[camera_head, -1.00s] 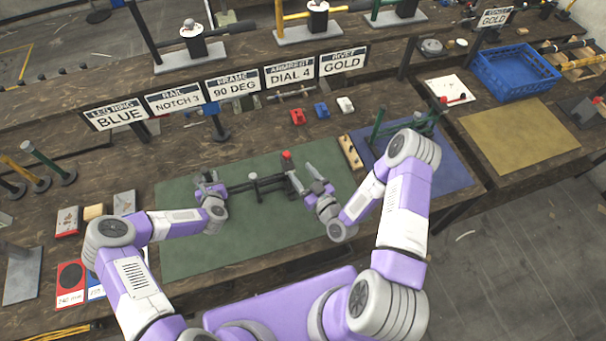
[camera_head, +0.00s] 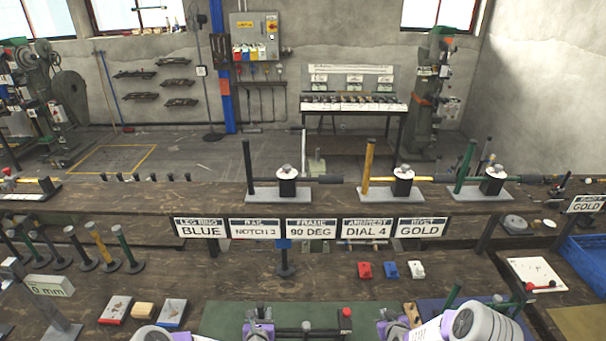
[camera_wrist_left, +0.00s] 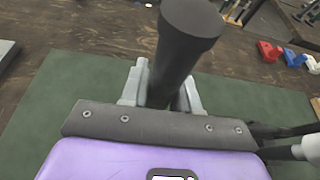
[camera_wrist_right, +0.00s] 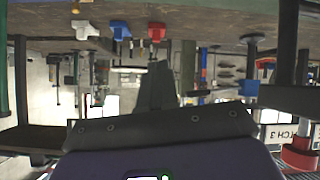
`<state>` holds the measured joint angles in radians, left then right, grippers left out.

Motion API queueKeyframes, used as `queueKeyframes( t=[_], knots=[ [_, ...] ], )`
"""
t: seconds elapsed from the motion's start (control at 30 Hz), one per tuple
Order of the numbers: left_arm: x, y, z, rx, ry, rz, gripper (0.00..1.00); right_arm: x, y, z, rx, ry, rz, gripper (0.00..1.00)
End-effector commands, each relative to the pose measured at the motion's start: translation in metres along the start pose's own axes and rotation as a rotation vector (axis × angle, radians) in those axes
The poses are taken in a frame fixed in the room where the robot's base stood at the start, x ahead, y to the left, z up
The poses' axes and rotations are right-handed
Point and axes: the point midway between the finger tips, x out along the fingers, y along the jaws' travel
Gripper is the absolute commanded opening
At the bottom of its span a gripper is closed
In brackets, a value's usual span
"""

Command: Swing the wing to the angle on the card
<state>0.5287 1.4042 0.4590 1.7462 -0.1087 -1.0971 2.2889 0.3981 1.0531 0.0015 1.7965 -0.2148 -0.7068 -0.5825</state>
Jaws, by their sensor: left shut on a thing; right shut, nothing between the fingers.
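The card headed FRAME reads 90 DEG (camera_head: 311,231) and hangs from the shelf edge in the head view. A black bar assembly (camera_head: 300,330) with a red knob (camera_head: 347,312) lies low on the green mat, mostly cut off by the bottom edge. My left gripper (camera_head: 258,322) is shut on a thick black post (camera_wrist_left: 178,65), which rises between its fingers in the left wrist view. I cannot read the wing's angle. My right gripper (camera_head: 385,318) is shut and empty, right of the red knob. The knob also shows in the right wrist view (camera_wrist_right: 300,155).
Other cards read BLUE (camera_head: 199,230), NOTCH 3, DIAL 4 and GOLD. Red, blue and white blocks (camera_head: 391,270) sit behind the green mat (camera_head: 225,316). Coloured posts (camera_head: 100,245) stand left; a blue crate (camera_head: 588,262) is at the right edge.

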Motion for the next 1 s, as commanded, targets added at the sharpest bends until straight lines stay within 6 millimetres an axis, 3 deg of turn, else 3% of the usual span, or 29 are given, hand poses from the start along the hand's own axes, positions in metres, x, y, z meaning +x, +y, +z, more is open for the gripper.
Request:
queueKeyframes(
  t=[0.03, 0.2, 0.37, 0.4, 0.6, 0.7, 0.83, 1.0],
  knots=[
    [0.0, -0.001, 0.002, -0.004, -0.003, -0.001, 0.0, 0.005, 0.011, -0.01, 0.018, -0.034, 0.013, 0.0],
    [0.0, -0.001, 0.002, -0.004, -0.003, -0.001, 0.0, 0.017, -0.027, -0.049, 0.054, -0.136, -0.118, 0.0],
    [0.0, -0.001, 0.002, -0.003, -0.003, -0.001, 0.0, 0.015, -0.06, -0.086, 0.085, -0.245, -0.219, 0.0],
    [0.0, -0.001, 0.002, -0.003, -0.003, -0.001, 0.0, 0.013, -0.068, -0.096, 0.091, -0.274, -0.242, 0.0],
    [0.0, -0.001, 0.002, -0.003, -0.003, -0.001, 0.0, -0.015, -0.162, -0.13, -0.031, -0.426, -0.397, 0.0],
    [0.0, -0.001, 0.002, -0.003, -0.003, -0.001, 0.0, -0.033, -0.193, -0.143, -0.097, -0.507, -0.418, 0.0],
    [0.0, -0.001, 0.002, -0.003, -0.003, -0.001, 0.0, -0.053, -0.217, -0.154, -0.162, -0.585, -0.405, 0.0],
    [0.0, -0.001, 0.002, -0.003, -0.003, -0.001, 0.0, -0.066, -0.229, -0.16, -0.204, -0.635, -0.378, 0.0]
  ],
)
